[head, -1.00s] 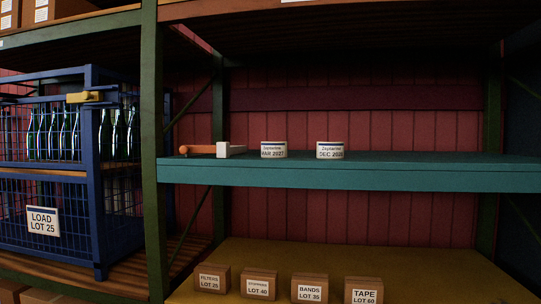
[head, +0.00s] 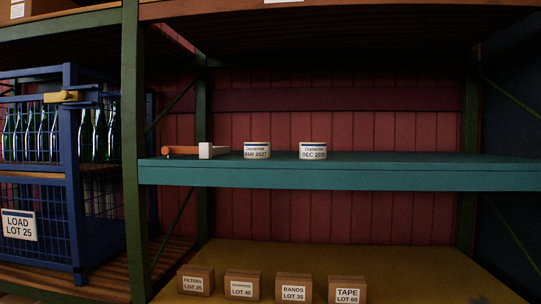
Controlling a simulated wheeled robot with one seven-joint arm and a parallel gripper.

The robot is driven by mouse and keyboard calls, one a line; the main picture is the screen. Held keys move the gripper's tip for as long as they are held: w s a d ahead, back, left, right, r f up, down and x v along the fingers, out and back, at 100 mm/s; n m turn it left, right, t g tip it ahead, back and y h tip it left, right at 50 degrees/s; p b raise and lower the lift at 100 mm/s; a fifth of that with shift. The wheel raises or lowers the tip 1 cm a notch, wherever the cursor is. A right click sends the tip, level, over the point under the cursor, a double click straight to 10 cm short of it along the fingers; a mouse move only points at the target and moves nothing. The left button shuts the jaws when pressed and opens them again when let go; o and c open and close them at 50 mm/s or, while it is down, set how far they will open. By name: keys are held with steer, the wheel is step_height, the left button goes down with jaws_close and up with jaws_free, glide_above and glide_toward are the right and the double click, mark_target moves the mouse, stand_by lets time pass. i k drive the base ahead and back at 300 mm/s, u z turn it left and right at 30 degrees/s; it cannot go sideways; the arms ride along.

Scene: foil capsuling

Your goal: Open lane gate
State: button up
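No gate that I can name for certain as the lane gate shows. A blue mesh cage (head: 72,190) stands at the left with a yellow latch-like piece (head: 62,97) at its upper front corner. Several green bottles (head: 92,135) stand upright inside it. An orange bar (head: 182,150) with a white block (head: 206,151) at its right end lies on the teal shelf (head: 330,175); I cannot tell whether it is a gate. My gripper is not in the head view.
Several labelled brown boxes (head: 294,287) line the lower yellow shelf (head: 400,275). A dark green post (head: 133,150) separates the cage from the shelves. The teal shelf's right half is clear.

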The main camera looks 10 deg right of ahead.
mark_target(177, 150)
steer(key=k, duration=0.45)
steer(key=u, duration=0.65)
steer(key=i, duration=0.75)
steer(key=u, duration=0.05)
